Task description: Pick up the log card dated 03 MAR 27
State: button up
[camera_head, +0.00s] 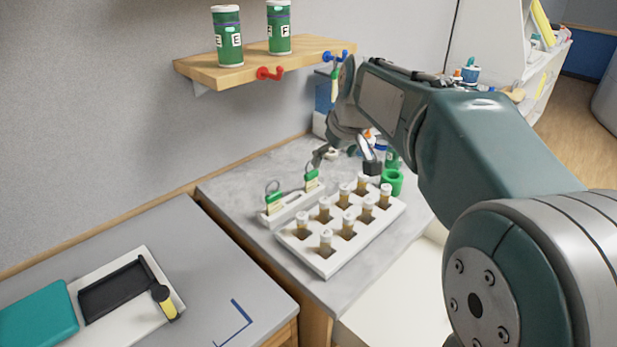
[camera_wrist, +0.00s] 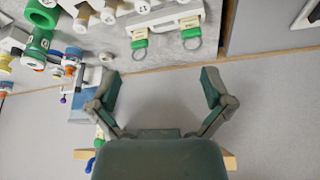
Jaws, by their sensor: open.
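Two cards with green tops and wire rings stand in a white holder (camera_head: 290,213), a left card (camera_head: 274,204) and a right card (camera_head: 312,181). In the wrist view they show at the top, as one card (camera_wrist: 140,42) and another card (camera_wrist: 191,32). A further green-and-pale tag (camera_head: 335,86) hangs under the blue hook on the wall shelf. No date is legible on any of them. My gripper (camera_head: 347,160) is open and empty above the back of the counter, behind the holder. In the wrist view my gripper (camera_wrist: 160,86) has its fingers spread, apart from both cards.
A white rack (camera_head: 325,262) with several capped vials stands in front of the holder. A green ring-shaped part (camera_head: 391,181) stands behind it. The wall shelf (camera_head: 250,68) carries two green canisters, a red hook (camera_head: 270,73) and a blue hook (camera_head: 335,57). A teal object (camera_head: 38,318) lies at lower left.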

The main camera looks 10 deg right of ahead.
jog(key=w+f+n, duration=0.1)
jog(key=w+f, duration=0.2)
jog(key=w, duration=0.6)
jog(key=n+y, duration=0.1)
jog(key=n, duration=0.1)
send_near(312, 172)
jog(key=shift+g, duration=0.4)
jog(key=x, duration=1.1)
jog(key=shift+w, duration=0.3)
jog(key=c, duration=0.9)
